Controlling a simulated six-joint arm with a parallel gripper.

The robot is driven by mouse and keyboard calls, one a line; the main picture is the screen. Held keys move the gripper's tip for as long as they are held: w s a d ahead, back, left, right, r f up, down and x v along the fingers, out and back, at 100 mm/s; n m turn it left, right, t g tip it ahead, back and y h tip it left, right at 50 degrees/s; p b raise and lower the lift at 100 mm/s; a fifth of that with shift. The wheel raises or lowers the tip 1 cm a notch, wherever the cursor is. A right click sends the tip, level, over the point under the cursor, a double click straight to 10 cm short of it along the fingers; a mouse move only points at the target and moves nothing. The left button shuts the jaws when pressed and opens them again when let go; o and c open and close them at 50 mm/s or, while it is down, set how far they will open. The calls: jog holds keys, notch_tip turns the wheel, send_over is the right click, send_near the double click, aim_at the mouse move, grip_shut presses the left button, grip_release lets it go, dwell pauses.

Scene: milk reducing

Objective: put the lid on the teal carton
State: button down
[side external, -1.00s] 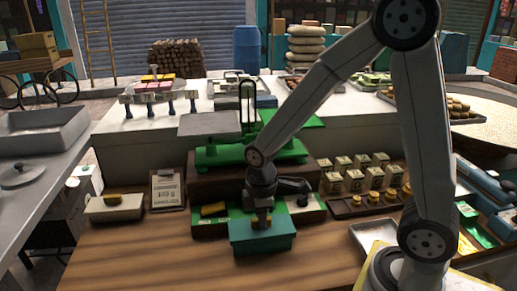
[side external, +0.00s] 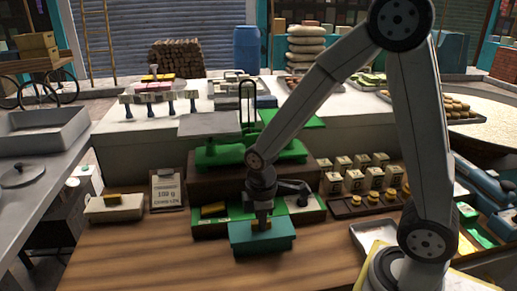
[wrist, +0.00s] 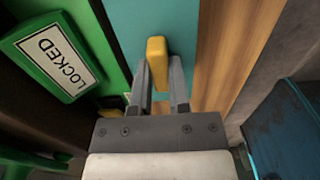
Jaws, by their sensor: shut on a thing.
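A teal box-shaped thing (side external: 265,246) stands on the wooden table in the side view, in front of a green tray. A yellow knob (wrist: 156,50) rises from its flat teal top (wrist: 178,22) in the wrist view. I cannot tell whether this top is a separate lid or part of the carton. My gripper (side external: 262,222) points down over the teal top, its fingers shut on the yellow knob. In the wrist view the fingers (wrist: 159,82) stand on both sides of the knob.
A green sign reading "LOCKED" (wrist: 58,57) lies beside the teal top. Behind are a green tray (side external: 222,221), a card on a stand (side external: 166,188) and a pale box (side external: 114,207). Several small cartons (side external: 343,164) stand right, by a rack of gold caps (side external: 352,210). The front-left table (side external: 135,255) is clear.

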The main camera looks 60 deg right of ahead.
jog(key=shift+f, duration=0.35)
dwell(0.9)
grip_release()
dwell(0.6)
jog(key=shift+r, duration=0.1)
jog(key=shift+r, duration=3.4)
